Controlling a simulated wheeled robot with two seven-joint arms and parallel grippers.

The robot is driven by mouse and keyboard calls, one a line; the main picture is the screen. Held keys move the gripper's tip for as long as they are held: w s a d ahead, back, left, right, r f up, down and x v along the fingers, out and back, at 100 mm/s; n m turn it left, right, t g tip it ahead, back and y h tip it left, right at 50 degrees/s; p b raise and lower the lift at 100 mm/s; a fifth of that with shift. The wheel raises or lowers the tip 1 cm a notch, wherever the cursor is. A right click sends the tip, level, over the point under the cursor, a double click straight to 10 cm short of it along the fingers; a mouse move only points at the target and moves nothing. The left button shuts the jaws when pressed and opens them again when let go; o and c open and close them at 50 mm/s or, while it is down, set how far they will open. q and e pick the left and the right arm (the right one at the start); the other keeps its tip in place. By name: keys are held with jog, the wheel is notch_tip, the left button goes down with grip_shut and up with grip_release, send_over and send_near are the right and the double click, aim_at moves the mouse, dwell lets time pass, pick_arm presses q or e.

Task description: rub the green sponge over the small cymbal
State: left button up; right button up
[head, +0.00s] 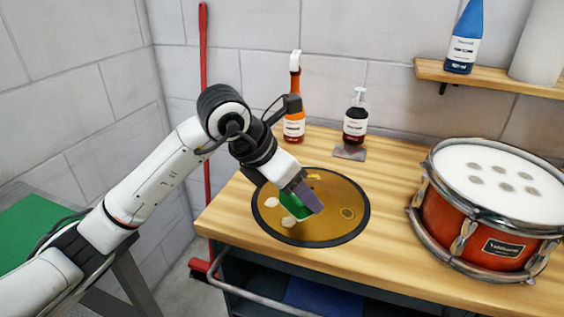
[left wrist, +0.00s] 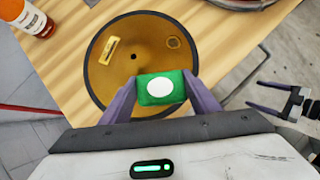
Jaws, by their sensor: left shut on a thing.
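The small cymbal (head: 337,222) is a round gold disc with a dark border, lying on the wooden bench. It also shows in the left wrist view (left wrist: 140,35), with a dark centre hole, a yellow rectangular mark and a small ring mark. My left gripper (head: 306,197) is over the cymbal, shut on the green sponge (head: 290,209). In the left wrist view the sponge (left wrist: 148,97) has a white oval on it. Whether the sponge touches the cymbal is unclear. White patches (head: 271,202) show beside the sponge. My right gripper (left wrist: 272,98) is open and empty, away from the bench.
A red drum (head: 465,228) stands on the bench at the right. An orange spray bottle (head: 294,127) and a dark pump bottle (head: 355,124) stand behind the cymbal. A grey piece (head: 349,153) lies near them. A shelf (head: 500,82) holds a blue bottle (head: 465,35).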

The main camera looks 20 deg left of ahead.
pick_arm(q)
jog(key=shift+r+p, duration=0.35)
jog(key=shift+r, duration=0.45)
jog(key=shift+r+p, duration=0.65)
jog(key=shift+r, duration=0.35)
jog(key=shift+f, duration=0.1)
